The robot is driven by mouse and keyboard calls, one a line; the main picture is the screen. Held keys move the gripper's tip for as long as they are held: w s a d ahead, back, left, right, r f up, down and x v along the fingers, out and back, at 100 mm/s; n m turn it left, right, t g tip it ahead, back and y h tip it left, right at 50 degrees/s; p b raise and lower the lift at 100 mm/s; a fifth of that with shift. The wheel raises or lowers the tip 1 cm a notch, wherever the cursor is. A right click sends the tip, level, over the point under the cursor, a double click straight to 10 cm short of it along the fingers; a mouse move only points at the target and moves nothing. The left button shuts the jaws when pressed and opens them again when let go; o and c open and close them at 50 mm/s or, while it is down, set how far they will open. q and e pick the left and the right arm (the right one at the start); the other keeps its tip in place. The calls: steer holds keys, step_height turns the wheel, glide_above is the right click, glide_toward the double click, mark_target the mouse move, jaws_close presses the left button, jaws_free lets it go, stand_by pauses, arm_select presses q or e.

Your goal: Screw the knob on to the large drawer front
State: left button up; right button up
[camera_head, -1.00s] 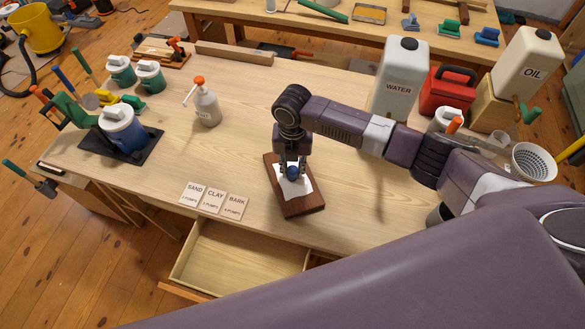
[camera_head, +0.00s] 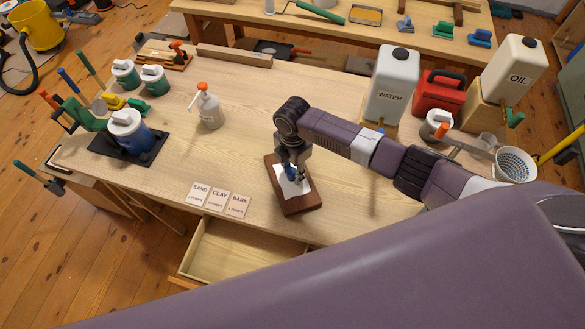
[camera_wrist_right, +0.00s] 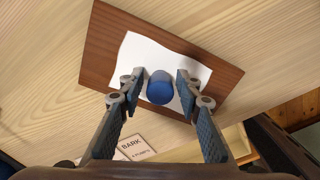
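A round blue knob (camera_wrist_right: 159,88) stands on a white sheet (camera_wrist_right: 130,57) on a brown wooden board (camera_wrist_right: 97,45). The board (camera_head: 299,207) lies on the table near its front edge. My right gripper (camera_head: 291,172) points down over the board and partly covers the knob (camera_head: 291,175) in the head view. In the wrist view its fingers (camera_wrist_right: 160,84) stand apart on either side of the knob, with a narrow gap at each side. An open drawer (camera_head: 240,252) juts from the table's front; its front panel is hardly visible. My left gripper is not in view.
Label cards (camera_head: 219,200) lie left of the board. A spray bottle (camera_head: 208,108) stands farther back. The water container (camera_head: 393,88), red box (camera_head: 440,93) and oil container (camera_head: 515,72) stand right. A blue jar (camera_head: 129,133) stands left. The middle tabletop is clear.

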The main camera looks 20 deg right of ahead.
mark_target(293, 170)
steer(key=shift+o, duration=0.8)
steer(key=shift+r, duration=0.2)
step_height(293, 170, up, 12)
steer(key=shift+f, duration=0.25)
